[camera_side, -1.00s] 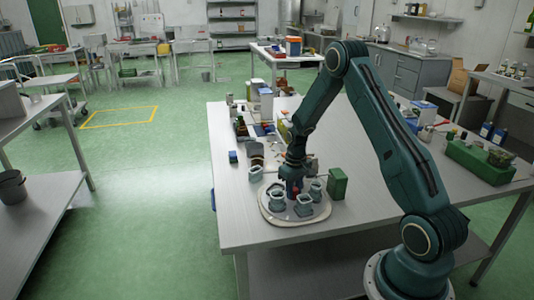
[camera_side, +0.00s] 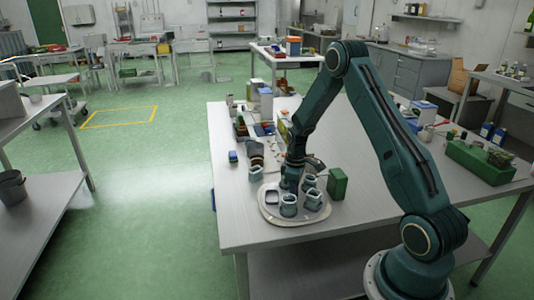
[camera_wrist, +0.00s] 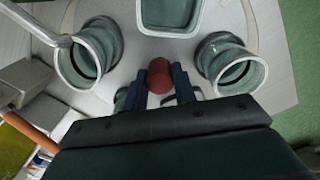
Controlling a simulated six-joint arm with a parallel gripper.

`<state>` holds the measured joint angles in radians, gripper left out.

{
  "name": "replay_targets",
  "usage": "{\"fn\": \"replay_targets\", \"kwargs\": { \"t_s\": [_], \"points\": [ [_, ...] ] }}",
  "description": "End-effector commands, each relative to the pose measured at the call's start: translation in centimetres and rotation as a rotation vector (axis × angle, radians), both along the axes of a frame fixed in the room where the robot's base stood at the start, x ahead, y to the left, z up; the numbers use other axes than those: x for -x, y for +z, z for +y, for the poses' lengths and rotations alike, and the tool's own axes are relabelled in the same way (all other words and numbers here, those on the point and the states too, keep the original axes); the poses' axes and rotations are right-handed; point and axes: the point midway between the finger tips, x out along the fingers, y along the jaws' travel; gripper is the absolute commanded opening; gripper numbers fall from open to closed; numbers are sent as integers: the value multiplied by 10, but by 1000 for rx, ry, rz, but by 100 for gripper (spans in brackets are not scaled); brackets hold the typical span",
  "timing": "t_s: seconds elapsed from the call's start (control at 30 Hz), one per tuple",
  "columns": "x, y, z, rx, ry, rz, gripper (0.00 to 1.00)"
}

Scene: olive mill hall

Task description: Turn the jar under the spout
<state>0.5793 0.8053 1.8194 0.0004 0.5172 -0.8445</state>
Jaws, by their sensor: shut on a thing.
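A round pale turntable (camera_side: 268,212) lies on the steel table's near left corner and carries several grey-green open jars. Jars show at its front (camera_side: 288,207) and right (camera_side: 313,201). In the wrist view, a left jar (camera_wrist: 84,58), a squarish middle jar (camera_wrist: 170,14) and a right jar (camera_wrist: 230,62) stand around a red knob (camera_wrist: 159,76). My gripper (camera_wrist: 165,84) points down and is shut on this knob. A pale pipe, seemingly the spout (camera_wrist: 38,28), reaches the left jar's rim. Its exact height above the rim is unclear.
A green box (camera_side: 337,184) stands close to the turntable's right side. A dark cup-like container (camera_side: 256,149) and small boxes (camera_side: 264,104) stand behind it. A green crate (camera_side: 480,162) sits at far right.

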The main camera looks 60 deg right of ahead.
Motion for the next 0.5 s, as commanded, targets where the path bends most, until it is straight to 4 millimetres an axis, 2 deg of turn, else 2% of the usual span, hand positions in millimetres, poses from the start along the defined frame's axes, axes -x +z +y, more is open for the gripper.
{"fn": "replay_targets", "kwargs": {
  "t_s": [0.33,0.5],
  "points": [
    [-1,1,1,-1,5,-3,11],
    [-1,1,1,-1,68,-3,11]
  ]
}}
